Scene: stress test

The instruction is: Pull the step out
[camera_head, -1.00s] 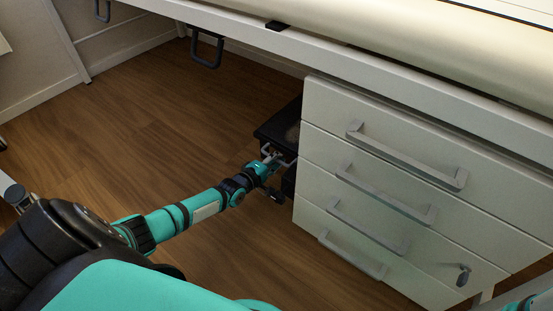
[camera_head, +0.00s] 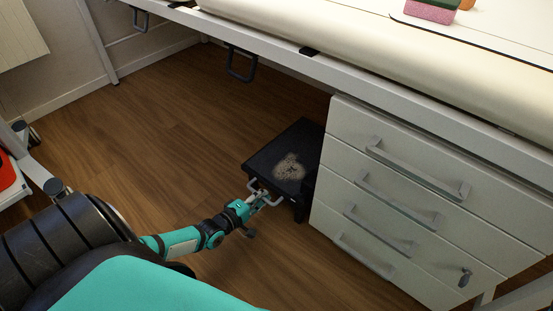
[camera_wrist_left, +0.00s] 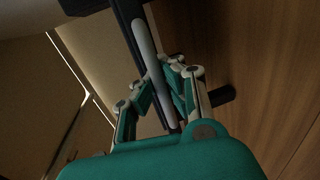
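The step (camera_head: 270,153) is a low black stool with a pale, worn-looking print on its top. It stands on the wooden floor under the bed or table, left of the white drawer unit, with most of its top showing. A grey bar handle (camera_head: 251,187) is on its near side. My left gripper (camera_head: 262,196) is at this handle. My right gripper is not in view.
The white drawer unit (camera_head: 400,205) with several grey handles stands close to the right of the step. The frame edge (camera_head: 285,65) overhangs behind it. Wooden floor (camera_head: 150,130) is clear to the left. A red object (camera_head: 6,172) shows at the far left.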

